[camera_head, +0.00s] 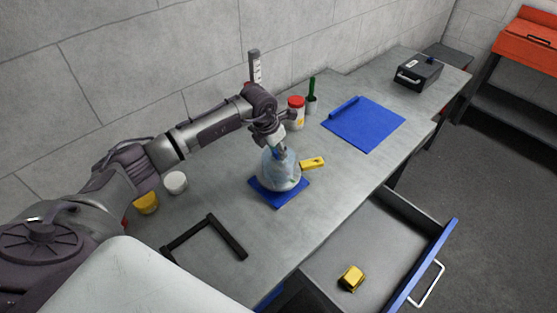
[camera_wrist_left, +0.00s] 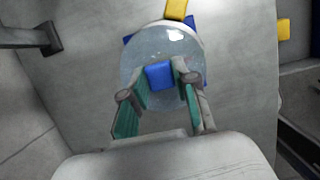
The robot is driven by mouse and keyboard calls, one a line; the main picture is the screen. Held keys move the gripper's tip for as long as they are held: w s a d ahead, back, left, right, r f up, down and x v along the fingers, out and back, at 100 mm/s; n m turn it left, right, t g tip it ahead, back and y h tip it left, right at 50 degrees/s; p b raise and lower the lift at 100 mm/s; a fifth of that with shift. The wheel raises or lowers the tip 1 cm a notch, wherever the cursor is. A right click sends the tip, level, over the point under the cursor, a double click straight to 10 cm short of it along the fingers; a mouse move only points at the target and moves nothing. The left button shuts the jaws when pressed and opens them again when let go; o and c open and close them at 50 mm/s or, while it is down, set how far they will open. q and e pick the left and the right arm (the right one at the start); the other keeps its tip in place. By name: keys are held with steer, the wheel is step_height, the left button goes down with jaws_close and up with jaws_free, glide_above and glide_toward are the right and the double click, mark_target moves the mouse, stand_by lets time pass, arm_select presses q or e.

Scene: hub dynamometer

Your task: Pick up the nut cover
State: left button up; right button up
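A clear, pale dome (camera_head: 281,172) stands on a small blue mat (camera_head: 265,197) on the workbench. It also shows in the left wrist view (camera_wrist_left: 197,50), with a blue block (camera_wrist_left: 160,76) at its top. I cannot tell for sure which object is the nut cover; the dome with the blue block is the one at my gripper. My left gripper (camera_head: 279,150) points down at the dome's top. In the left wrist view its green-padded fingers (camera_wrist_left: 160,72) stand apart on either side of the blue block. Whether they press on it is unclear. My right gripper is out of view.
A yellow piece (camera_head: 313,163) lies right of the dome. A red-lidded jar (camera_head: 296,112), blue clipboard-like sheet (camera_head: 365,125) and black case (camera_head: 418,73) stand farther back. A black frame (camera_head: 206,238) lies in front. An open drawer (camera_head: 385,225) holds a yellow object (camera_head: 351,277).

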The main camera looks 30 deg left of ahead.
arm_select(q)
jaws_close()
steer(key=shift+r, duration=0.1)
